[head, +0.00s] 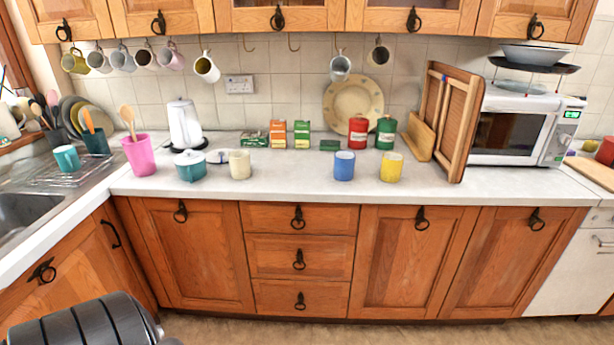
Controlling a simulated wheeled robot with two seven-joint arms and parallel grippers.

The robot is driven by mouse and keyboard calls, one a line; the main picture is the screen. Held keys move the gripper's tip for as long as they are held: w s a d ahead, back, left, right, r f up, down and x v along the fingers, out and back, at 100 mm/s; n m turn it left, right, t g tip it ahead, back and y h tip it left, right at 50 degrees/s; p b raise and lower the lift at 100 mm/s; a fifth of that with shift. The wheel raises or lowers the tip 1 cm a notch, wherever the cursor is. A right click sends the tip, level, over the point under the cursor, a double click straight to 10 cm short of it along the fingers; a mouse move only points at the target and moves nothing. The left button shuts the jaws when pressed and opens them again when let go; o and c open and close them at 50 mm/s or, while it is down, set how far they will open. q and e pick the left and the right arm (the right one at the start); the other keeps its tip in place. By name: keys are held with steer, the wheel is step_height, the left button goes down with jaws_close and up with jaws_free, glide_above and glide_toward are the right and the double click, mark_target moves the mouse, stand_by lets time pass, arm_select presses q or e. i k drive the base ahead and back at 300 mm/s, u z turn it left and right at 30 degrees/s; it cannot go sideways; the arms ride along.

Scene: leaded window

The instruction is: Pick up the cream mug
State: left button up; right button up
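The cream mug (240,164) stands upright on the white counter, left of the middle, close to the counter's front half. It is just right of a teal lidded pot (190,166), with a small gap or none; I cannot tell which. A blue mug (344,166) and a yellow mug (391,167) stand farther right on the same counter. Neither of my grippers shows in the head view, and nothing is holding the cream mug.
A pink tumbler (140,156) and a white kettle (184,126) stand to the left. Small boxes (278,134) and tins (358,131) line the back. Wooden boards (445,120) and a microwave (520,125) are at right. Mugs hang below the upper cupboards. The counter between cream and blue mugs is clear.

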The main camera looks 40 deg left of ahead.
mark_target(239, 160)
steer(key=z, duration=0.15)
steer(key=k, duration=0.35)
steer(key=z, duration=0.55)
steer(key=i, duration=1.3)
steer(key=u, duration=0.7)
steer(key=i, duration=0.75)
steer(key=u, duration=1.35)
steer(key=i, duration=0.5)
steer(key=u, duration=0.45)
